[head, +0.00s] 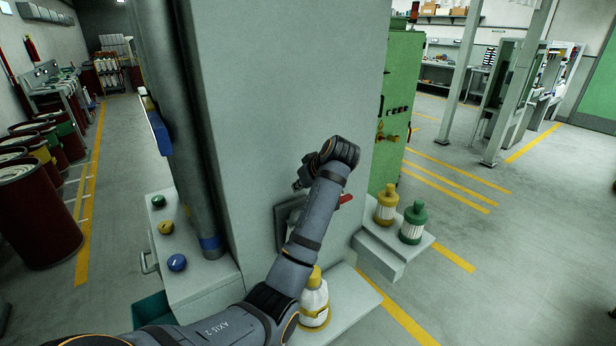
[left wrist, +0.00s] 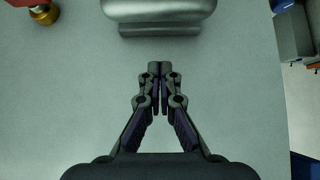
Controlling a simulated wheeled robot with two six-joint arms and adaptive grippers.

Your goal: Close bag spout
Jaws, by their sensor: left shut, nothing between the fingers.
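A grey metal spout (head: 284,222) sticks out from the front of a tall grey cabinet, partly hidden behind my left arm. A red handle (head: 345,199) shows just right of the arm. In the left wrist view, a rounded silver metal part (left wrist: 160,12), likely the spout, lies beyond the fingertips, with a gap between. A red part with a brass knob (left wrist: 45,14) is at its top left corner. My left gripper (left wrist: 160,68) is shut and empty in front of the grey panel; in the head view it is mostly hidden by its wrist. My right gripper is not in view.
A white bottle with a yellow cap (head: 314,303) stands on a low shelf (head: 352,300) under the spout. Yellow (head: 386,205) and green (head: 413,223) capped bottles stand on a ledge at right. Dark red drums (head: 38,215) stand at left. The floor at right is clear.

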